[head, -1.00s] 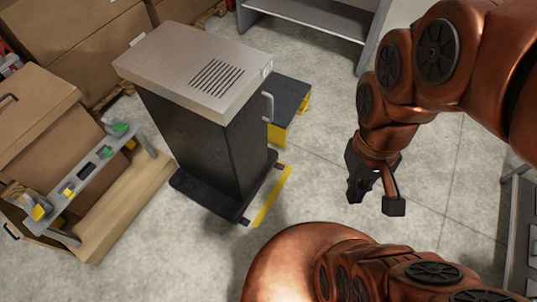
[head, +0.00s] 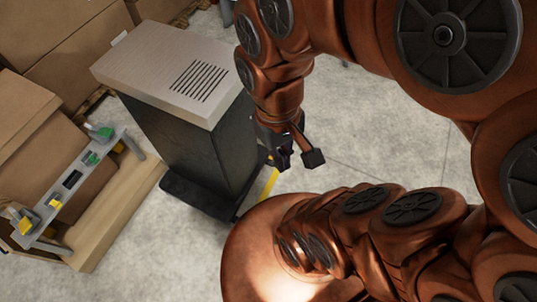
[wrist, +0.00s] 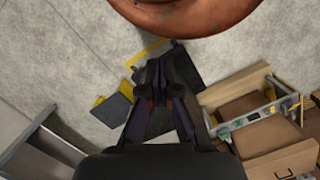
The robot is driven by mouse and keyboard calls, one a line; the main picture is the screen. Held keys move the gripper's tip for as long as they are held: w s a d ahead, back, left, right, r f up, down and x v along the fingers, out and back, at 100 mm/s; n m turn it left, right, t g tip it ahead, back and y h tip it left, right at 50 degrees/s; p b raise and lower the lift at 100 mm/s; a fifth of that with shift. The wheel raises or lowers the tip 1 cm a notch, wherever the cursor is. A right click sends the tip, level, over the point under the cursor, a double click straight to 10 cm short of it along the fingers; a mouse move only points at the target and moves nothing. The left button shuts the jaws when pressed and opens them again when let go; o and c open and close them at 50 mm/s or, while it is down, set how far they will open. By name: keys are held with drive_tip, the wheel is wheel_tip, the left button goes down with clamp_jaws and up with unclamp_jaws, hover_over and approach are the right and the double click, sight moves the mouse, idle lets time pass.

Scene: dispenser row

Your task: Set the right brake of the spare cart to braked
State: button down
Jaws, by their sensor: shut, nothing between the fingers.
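A grey bar (head: 66,182) with green and yellow tabs stands on a pale wooden base at the left in the head view. A green tab (head: 100,132) is at its far end and a yellow tab (head: 22,226) at its near end. It may be the spare cart; I cannot tell for sure, nor read a brake's setting. The bar also shows at the right in the wrist view (wrist: 252,117). My gripper (head: 281,158) is shut and empty, in front of the dark cabinet's right side, well apart from the bar. It also shows in the wrist view (wrist: 158,88).
A dark cabinet (head: 190,140) with a pale vented top stands between the bar and my gripper. Cardboard boxes (head: 38,125) stand behind the bar. A yellow floor strip (head: 268,185) lies beside the cabinet. Grey floor (head: 375,160) is open at the right.

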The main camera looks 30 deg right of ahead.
drive_tip(key=w+d+f+t+h+b, duration=0.25)
drive_tip(key=w+d+f+b, duration=0.45)
drive_tip(key=w+d, duration=0.4)
drive_tip(key=w+d+f+t+h+b, duration=0.1)
drive_tip(key=w+d+f+h+b, duration=0.3)
drive_tip(key=w+d+f, duration=0.6)
drive_tip(key=w+d+f+n+t+b, duration=0.1)
drive_tip(key=w+d+f+t+b, duration=0.1)
drive_tip(key=w+d+f+b, duration=0.8)
drive_tip(key=w+d+f+n+t+y+b, duration=0.1)
drive_tip(key=w+d+f+n+y+b, duration=0.15)
drive_tip(key=f, duration=1.05)
drive_tip(key=w+d+f+n+t+y+b, duration=0.1)
drive_tip(key=w+f+y+b, duration=0.15)
drive_tip(key=f, duration=1.05)
drive_tip(key=s+a+f+n+y+b, duration=0.1)
drive_tip(key=a+f+y+b, duration=0.1)
drive_tip(key=f, duration=0.7)
drive_tip(key=s+a+f+y+b, duration=0.2)
drive_tip(key=a+f+b, duration=0.3)
drive_tip(key=f, duration=0.5)
drive_tip(key=shift+a+f+n+y, duration=0.2)
drive_tip(key=shift+a+n+y, duration=0.15)
drive_tip(key=shift+a+y, duration=0.2)
